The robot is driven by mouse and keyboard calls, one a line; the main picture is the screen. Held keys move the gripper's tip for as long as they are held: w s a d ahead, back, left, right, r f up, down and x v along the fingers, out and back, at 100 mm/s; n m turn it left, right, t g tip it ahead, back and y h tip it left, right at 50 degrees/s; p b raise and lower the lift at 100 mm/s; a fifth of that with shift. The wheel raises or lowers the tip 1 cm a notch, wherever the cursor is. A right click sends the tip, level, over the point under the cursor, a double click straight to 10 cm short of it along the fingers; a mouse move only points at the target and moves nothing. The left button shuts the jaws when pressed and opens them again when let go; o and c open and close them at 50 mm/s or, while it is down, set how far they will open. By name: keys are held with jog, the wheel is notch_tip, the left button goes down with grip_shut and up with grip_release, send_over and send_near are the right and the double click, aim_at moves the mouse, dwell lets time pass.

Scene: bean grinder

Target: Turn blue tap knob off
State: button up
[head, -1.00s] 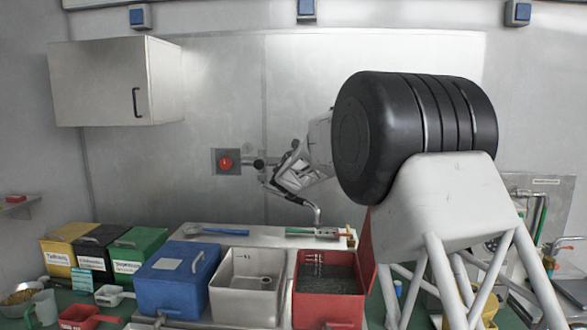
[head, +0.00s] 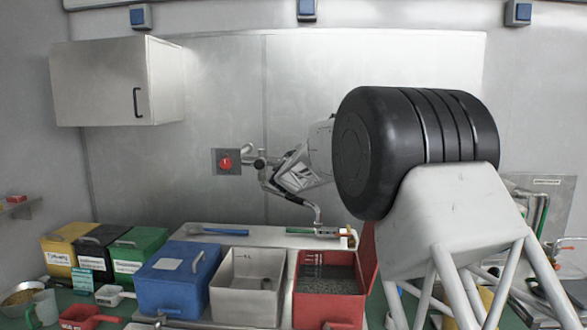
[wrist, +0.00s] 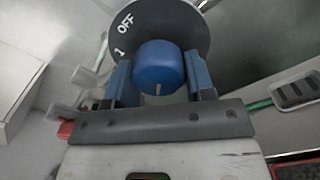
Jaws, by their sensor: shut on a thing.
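The blue knob (wrist: 159,66) sits in front of a dark round dial plate (wrist: 180,22) in the wrist view. The plate carries a white "OFF" and a "1" up and left of the knob. A short white mark shows on the knob's lower edge, towards my gripper. My gripper (wrist: 157,78) has its blue fingers on either side of the knob and is shut on it. In the head view I cannot make out the knob; my own arm covers much of the right side.
A red wall knob (head: 225,162) shows in the head view. Below are a blue bin (head: 175,283), a white bin (head: 228,290) and a red bin (head: 322,314). A cabinet (head: 115,80) hangs upper left. A green-handled tool (head: 300,230) lies behind the bins.

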jog(key=m, duration=0.4)
jog(key=shift+m, duration=0.3)
jog(key=m, duration=0.5)
jog(key=shift+r, duration=0.2)
jog(key=m, duration=0.5)
jog(key=shift+m, duration=0.4)
jog(key=shift+r+m, duration=0.1)
jog(key=shift+m, duration=2.2)
jog(key=o, duration=0.9)
jog(key=shift+r, duration=0.15)
